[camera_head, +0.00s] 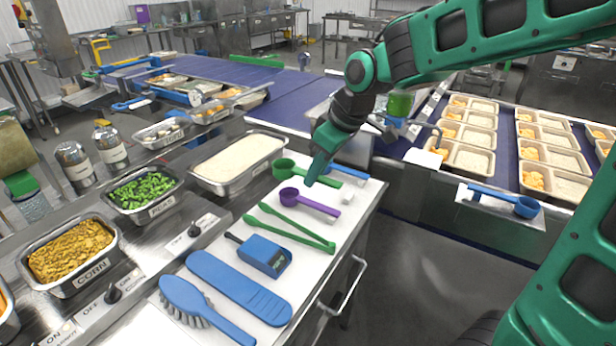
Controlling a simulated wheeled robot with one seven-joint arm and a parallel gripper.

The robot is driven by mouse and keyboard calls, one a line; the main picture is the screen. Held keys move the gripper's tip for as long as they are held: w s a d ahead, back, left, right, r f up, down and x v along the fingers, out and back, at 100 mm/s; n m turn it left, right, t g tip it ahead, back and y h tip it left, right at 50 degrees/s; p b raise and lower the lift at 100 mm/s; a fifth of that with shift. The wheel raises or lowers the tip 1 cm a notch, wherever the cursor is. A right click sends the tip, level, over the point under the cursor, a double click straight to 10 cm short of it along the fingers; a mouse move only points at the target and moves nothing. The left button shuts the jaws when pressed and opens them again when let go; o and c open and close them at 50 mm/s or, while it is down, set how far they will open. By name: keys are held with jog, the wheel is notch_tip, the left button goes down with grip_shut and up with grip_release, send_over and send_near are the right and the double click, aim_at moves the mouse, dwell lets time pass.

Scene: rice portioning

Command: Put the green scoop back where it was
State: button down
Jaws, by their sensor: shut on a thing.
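The green scoop (284,167) is at the far end of the white mat (232,233), with its round bowl to the left of my gripper. My gripper (315,178) is low over the far part of the mat, shut on the green scoop. The fingers and the arm's end hide part of the scoop and its handle. I cannot tell whether the scoop touches the mat.
A purple scoop (308,203) lies just in front, then green tongs (290,228), a blue thermometer (262,254), a blue spatula (238,287) and a blue brush (200,308). A rice pan (240,162) stands left. Filled trays (465,158) are at right.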

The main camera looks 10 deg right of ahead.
jog(key=w+d+f, duration=0.2)
jog(key=w, duration=0.1)
jog(key=w+d+f, duration=0.2)
jog(key=w+d, duration=0.1)
jog(key=w+d+f, duration=0.2)
jog(key=w+f, duration=0.1)
jog(key=shift+d, duration=0.3)
jog(key=shift+w+f, duration=0.1)
jog(key=shift+f, duration=1.85)
jog(key=c, duration=1.7)
grip_release()
jog(key=shift+o, duration=0.2)
